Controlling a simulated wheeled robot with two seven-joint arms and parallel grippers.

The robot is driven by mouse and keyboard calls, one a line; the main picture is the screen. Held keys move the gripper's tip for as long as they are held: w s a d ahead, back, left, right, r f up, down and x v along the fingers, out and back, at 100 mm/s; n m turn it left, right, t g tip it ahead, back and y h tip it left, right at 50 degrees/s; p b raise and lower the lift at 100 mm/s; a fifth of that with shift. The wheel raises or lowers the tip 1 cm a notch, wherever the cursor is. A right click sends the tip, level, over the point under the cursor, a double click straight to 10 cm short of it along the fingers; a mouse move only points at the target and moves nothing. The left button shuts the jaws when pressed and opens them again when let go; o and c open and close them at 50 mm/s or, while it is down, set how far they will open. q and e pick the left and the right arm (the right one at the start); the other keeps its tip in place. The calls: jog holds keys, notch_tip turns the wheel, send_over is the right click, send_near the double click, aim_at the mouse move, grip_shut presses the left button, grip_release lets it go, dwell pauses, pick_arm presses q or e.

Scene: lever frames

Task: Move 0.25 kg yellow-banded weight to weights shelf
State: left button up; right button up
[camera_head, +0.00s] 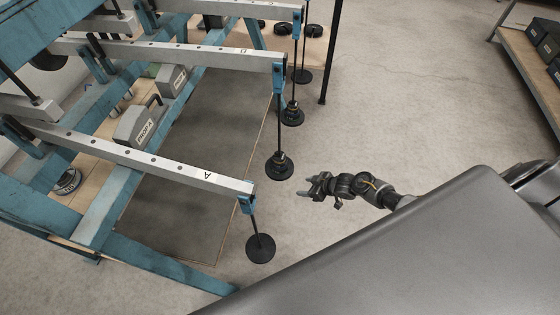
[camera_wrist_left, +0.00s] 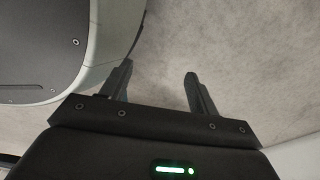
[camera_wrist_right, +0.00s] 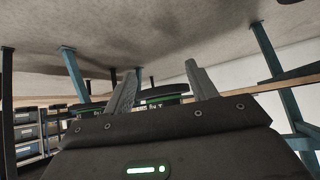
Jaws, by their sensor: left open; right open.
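My right gripper (camera_head: 308,188) is open and empty in the head view, just right of and apart from the middle beam's hanging weight stack (camera_head: 280,166). Another stack (camera_head: 292,115) hangs farther back. Bands on these stacks are too small to tell; I cannot pick out a yellow band. In the right wrist view the open fingers (camera_wrist_right: 162,82) point toward dark discs with green bands (camera_wrist_right: 160,92), partly hidden behind the fingers. My left gripper (camera_wrist_left: 158,82) is open and empty above bare floor. I cannot tell which shelf is the weights shelf.
Beam A (camera_head: 150,162) ends in a hanger with a dark plate (camera_head: 260,248). The blue frame (camera_head: 120,205) fills the left. A wooden shelf with dark boxes (camera_head: 540,38) stands at upper right. Floor (camera_head: 400,110) between is clear.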

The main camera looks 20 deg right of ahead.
aim_at(284, 156)
jog(key=w+r+n+g+y+b, duration=0.15)
jog(key=w+r, duration=0.25)
jog(key=r, duration=0.4)
jog(key=w+r+n+y+b, duration=0.1)
jog(key=w+r+n+y, duration=0.2)
jog(key=r, duration=0.5)
pick_arm(q)
jog(key=w+d+r+t+b, duration=0.1)
jog(key=w+d+r+b, duration=0.3)
jog(key=w+r, duration=0.6)
pick_arm(e)
jog(key=shift+h, duration=0.35)
jog(key=w+a+f+b, duration=0.1)
jog(key=f, duration=0.1)
jog(key=w+a+f+b, duration=0.2)
jog(key=f, duration=0.1)
jog(key=w+a+f+b, duration=0.1)
jog(key=a+f, duration=0.1)
jog(key=f, duration=0.1)
jog(key=shift+w+f, duration=0.1)
jog(key=shift+w, duration=0.3)
pick_arm(q)
notch_tip(284, 156, up, 9)
jog(key=w, duration=0.2)
jog(key=shift+t+b, duration=0.3)
jog(key=shift+b, duration=0.05)
pick_arm(e)
jog(key=shift+w+a+f, duration=0.2)
jog(key=shift+w+a, duration=0.05)
jog(key=shift+a, duration=0.1)
